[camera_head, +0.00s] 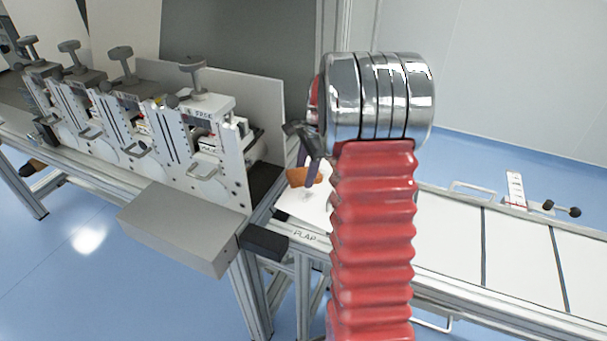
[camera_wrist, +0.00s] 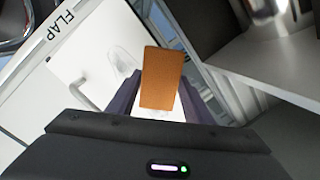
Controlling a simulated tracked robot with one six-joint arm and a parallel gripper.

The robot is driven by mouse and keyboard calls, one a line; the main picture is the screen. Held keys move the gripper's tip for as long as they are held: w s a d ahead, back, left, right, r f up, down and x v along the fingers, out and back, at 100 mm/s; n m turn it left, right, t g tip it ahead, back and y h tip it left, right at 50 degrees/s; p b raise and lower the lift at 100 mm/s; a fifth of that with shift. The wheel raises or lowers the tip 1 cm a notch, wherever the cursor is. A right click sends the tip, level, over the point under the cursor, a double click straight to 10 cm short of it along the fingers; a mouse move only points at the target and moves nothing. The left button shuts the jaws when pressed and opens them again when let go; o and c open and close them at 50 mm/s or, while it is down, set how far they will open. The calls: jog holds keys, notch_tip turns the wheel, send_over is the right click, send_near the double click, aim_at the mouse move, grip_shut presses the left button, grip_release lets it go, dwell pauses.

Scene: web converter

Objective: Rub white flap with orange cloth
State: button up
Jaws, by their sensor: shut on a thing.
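The orange cloth (camera_head: 306,178) is held in my gripper (camera_head: 304,158), low over the white flap (camera_head: 296,209). In the wrist view the cloth (camera_wrist: 162,78) shows as a flat orange piece between the dark fingers of my gripper (camera_wrist: 160,95), which are shut on it. The white flap (camera_wrist: 77,48) is behind it, marked "FLAP" along its edge, with a handle-like shape and greyish patches near the cloth. I cannot tell whether the cloth touches the flap. My red arm hides the flap's right part in the head view.
A row of white machine units (camera_head: 210,150) with knobs stands left of the flap. A grey box (camera_head: 183,228) juts out in front of them. White panels (camera_head: 445,235) with a handle (camera_head: 473,188) continue to the right. The space above those panels is clear.

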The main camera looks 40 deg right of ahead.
aim_at(318, 179)
jog(key=shift+w+d, duration=0.15)
jog(key=shift+d, duration=0.05)
jog(key=shift+s+d+f, duration=0.2)
jog(key=shift+s+d, duration=0.1)
jog(key=shift+s, duration=0.25)
jog(key=shift+s+d+f, duration=0.15)
jog(key=shift+s+d, duration=0.15)
jog(key=shift+s, duration=0.3)
jog(key=shift+s+d+f, duration=0.2)
jog(key=shift+s+d, duration=0.1)
jog(key=shift+s, duration=0.25)
jog(key=shift+s+f, duration=0.1)
jog(key=shift+s, duration=0.05)
